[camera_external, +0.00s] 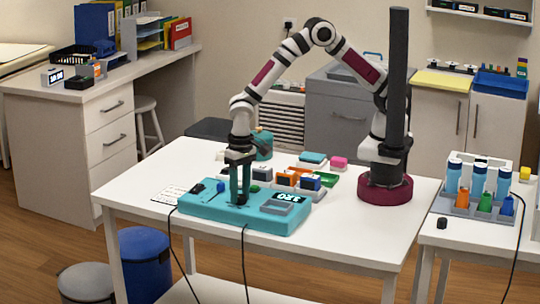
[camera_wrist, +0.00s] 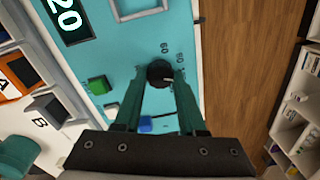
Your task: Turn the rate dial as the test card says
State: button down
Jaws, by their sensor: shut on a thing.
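The teal device (camera_external: 195,208) lies on the white table, with a lit display (camera_external: 287,198) at its right end. In the wrist view the display (camera_wrist: 64,12) shows digits ending in 20. The black rate dial (camera_wrist: 160,73) has a pale pointer mark and printed numbers beside it, one reading 60. My gripper (camera_wrist: 160,80) points down with a teal finger on each side of the dial, shut on it. In the external view my gripper (camera_external: 240,200) hides the dial. A white card (camera_external: 170,194) lies left of the device; its text is too small to read.
A green button (camera_wrist: 97,85) and a blue button (camera_wrist: 146,123) sit near the dial. Coloured boxes (camera_external: 286,178) stand behind the device. A dark cable (camera_external: 243,250) hangs over the front edge. A rack of bottles (camera_external: 478,205) stands on the right table.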

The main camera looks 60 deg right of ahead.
dwell(0.3)
jog(key=shift+c, duration=2.4)
grip_release()
jog(key=shift+r, duration=0.1)
notch_tip(320, 180, up, 16)
jog(key=shift+s+d, duration=0.15)
jog(key=shift+d, duration=0.2)
jog(key=shift+d, duration=0.1)
